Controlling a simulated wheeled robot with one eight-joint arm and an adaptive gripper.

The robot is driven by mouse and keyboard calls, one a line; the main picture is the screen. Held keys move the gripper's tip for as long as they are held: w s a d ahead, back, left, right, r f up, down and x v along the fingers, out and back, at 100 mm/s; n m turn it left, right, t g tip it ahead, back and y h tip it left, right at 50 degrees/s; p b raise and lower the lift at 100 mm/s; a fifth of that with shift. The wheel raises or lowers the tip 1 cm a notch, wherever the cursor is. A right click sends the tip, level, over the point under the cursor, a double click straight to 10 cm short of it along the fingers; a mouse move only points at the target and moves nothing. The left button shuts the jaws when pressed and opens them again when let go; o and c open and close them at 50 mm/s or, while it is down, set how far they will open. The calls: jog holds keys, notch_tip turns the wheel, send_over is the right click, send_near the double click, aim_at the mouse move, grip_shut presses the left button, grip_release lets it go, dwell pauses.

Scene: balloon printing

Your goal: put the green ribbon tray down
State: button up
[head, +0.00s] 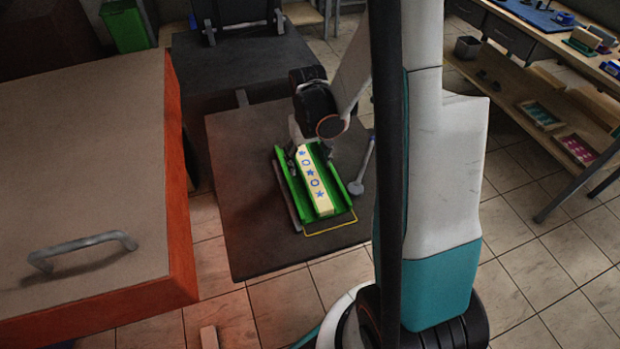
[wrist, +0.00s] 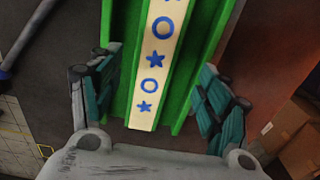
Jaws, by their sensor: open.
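The green ribbon tray (head: 347,208) lies on the dark table (head: 250,240), holding a cream strip (head: 313,180) printed with blue stars and circles. A yellow wire loop (head: 330,224) shows at its near end. My gripper (head: 306,150) is at the tray's far end. In the wrist view the tray (wrist: 208,40) runs between the open fingers of my gripper (wrist: 160,66), one finger beside each side wall. A gap shows on the left; whether the right finger touches the wall I cannot tell. The tray's underside is hidden.
A grey round-ended tool (head: 360,178) lies just right of the tray. A large orange-sided box with a handle (head: 180,200) stands close on the left. Bare table is left of and in front of the tray. A shelf unit (head: 530,105) stands at right.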

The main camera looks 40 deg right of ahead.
aim_at(310, 173)
jog(key=f, duration=0.1)
jog(key=f+b, duration=0.1)
jog(key=f, duration=0.1)
jog(key=f+b, duration=0.1)
jog(key=f, duration=0.1)
jog(key=shift+s+d, duration=0.1)
jog(key=shift+d, duration=0.2)
jog(key=c, duration=1.5)
jog(key=shift+r, duration=0.15)
